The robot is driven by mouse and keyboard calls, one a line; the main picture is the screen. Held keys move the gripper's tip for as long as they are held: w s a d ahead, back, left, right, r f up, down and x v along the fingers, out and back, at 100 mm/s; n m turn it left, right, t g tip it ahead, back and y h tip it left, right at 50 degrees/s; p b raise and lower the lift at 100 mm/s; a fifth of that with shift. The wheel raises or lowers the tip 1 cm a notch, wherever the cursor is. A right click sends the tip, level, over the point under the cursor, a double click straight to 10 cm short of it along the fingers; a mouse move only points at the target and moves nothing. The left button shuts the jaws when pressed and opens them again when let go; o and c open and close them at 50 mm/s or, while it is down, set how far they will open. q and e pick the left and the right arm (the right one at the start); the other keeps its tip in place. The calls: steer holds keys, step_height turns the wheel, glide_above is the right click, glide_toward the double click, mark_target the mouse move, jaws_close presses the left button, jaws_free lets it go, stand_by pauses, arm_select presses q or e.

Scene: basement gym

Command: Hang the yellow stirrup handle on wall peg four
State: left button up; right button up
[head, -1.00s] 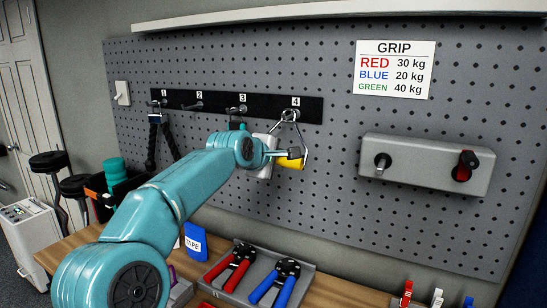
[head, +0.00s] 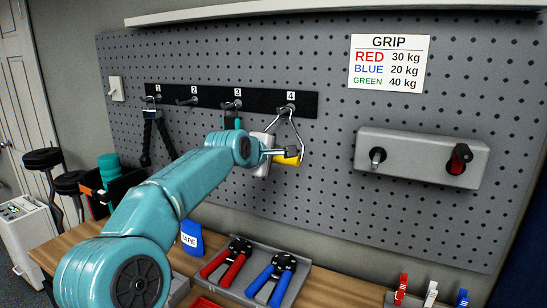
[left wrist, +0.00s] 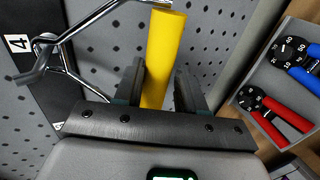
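The yellow stirrup handle (head: 290,160) has a bright metal frame that rises to peg four (head: 290,107), under the label 4. The frame's top is at the peg; whether the peg bears its weight I cannot tell. In the left wrist view the yellow bar (left wrist: 163,50) stands between the two dark fingers of my left gripper (left wrist: 160,88), which look closed against its sides. The metal frame runs up left past the label 4. In the head view my left gripper (head: 280,153) is at the yellow bar, partly hidden by my forearm. My right gripper is out of view.
A black strap hangs on peg one (head: 158,99); peg two (head: 188,101) is bare. Something teal hangs on peg three (head: 237,104), mostly hidden. A grey box (head: 424,160) is on the pegboard to the right. Red (head: 229,262) and blue (head: 273,280) hand grips lie in a tray below.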

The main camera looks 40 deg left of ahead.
arm_select(q)
steer(key=shift+o, duration=1.3)
steer(key=b+v, duration=0.3)
steer(key=v, duration=1.3)
steer(key=shift+s, duration=0.15)
